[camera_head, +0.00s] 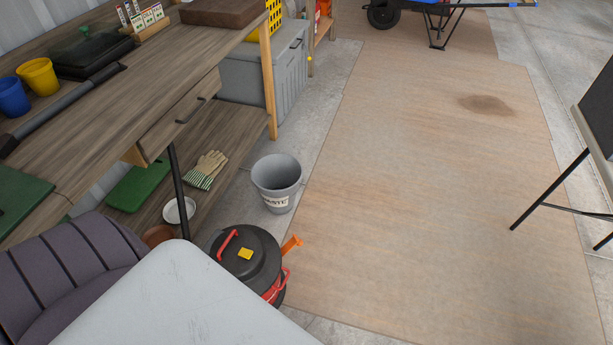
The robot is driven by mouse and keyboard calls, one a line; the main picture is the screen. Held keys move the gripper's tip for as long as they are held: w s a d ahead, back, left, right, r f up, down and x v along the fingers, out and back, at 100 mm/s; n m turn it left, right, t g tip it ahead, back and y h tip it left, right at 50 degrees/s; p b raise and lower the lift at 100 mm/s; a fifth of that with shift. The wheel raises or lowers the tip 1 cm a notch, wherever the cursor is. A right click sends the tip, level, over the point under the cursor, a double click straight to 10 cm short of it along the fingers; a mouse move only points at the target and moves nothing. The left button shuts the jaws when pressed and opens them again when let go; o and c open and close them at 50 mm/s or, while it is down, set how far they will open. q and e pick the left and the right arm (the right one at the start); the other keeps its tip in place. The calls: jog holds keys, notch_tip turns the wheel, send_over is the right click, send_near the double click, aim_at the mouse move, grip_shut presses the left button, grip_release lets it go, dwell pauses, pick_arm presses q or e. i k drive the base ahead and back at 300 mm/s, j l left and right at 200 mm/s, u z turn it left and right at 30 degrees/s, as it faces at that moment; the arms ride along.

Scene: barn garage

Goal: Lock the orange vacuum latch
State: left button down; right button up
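A round canister vacuum (245,257) stands on the floor at the lower middle of the head view. It has a dark lid with a red handle (227,243), a small yellow label and a red body. An orange latch (291,244) sticks out from its right side, pointing up and to the right. A pale grey surface in the foreground hides the vacuum's lower left part. Neither of my grippers is in view.
A grey waste bin (277,183) stands just behind the vacuum. A wooden workbench (140,95) with a lower shelf runs along the left, and a grey cushioned chair (65,270) is at lower left. A wide bare floor panel (430,190) lies clear to the right.

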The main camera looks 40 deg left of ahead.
aim_at(294, 240)
jog(key=i, duration=2.4)
